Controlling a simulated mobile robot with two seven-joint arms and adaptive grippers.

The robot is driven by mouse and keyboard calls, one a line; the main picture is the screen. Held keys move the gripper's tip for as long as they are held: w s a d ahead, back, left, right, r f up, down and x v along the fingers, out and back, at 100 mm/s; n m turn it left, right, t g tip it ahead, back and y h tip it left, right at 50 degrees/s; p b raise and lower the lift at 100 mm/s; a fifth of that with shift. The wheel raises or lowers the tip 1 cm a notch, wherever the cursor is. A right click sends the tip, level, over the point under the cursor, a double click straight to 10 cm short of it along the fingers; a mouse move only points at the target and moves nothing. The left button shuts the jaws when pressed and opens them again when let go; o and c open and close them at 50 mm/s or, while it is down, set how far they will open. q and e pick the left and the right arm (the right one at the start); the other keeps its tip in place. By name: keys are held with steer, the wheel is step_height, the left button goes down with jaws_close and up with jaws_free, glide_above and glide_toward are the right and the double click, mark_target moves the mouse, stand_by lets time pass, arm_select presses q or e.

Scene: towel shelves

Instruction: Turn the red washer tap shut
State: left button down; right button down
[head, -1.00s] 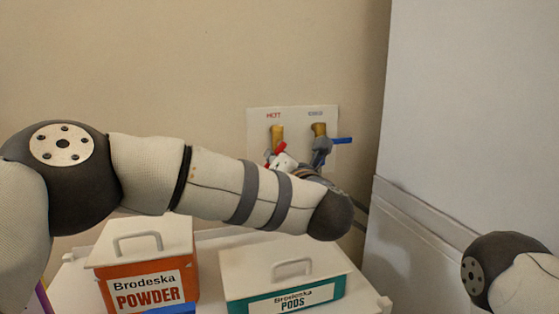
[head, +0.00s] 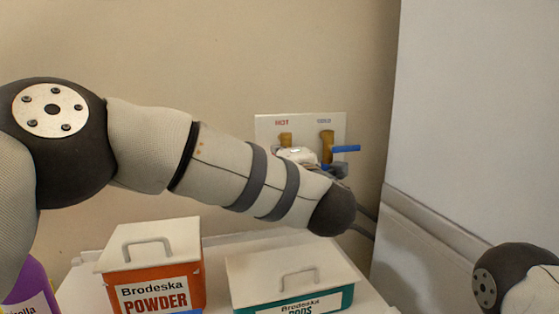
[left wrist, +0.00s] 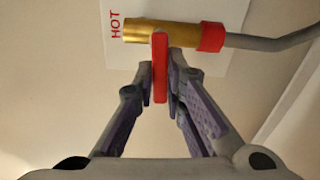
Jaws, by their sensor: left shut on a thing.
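The red tap's lever (left wrist: 160,82) shows in the left wrist view, lying crosswise to its brass body (left wrist: 147,31) beside the HOT label. My left gripper (left wrist: 163,60) is shut on this lever, with a fingertip on each side of it. A red collar (left wrist: 211,37) joins the brass body to a grey hose. In the head view the brass hot tap (head: 285,138) shows only at its top. My left forearm and wrist hide the red lever and my left fingers there. My right gripper is out of view.
The cold tap's blue lever (head: 345,149) sticks out to the right close by on the white wall plate (head: 302,122). Below my left arm stand an orange powder box (head: 150,275) and a teal pods box (head: 290,275). A pale tall panel (head: 480,110) stands at right.

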arm_select(q)
steer(key=shift+r+m, duration=0.1)
steer(key=shift+m, duration=0.5)
steer(key=c, duration=1.6)
jaws_free()
steer(key=shift+a, duration=0.1)
steer(key=shift+c, duration=0.2)
steer(key=v, duration=1.2)
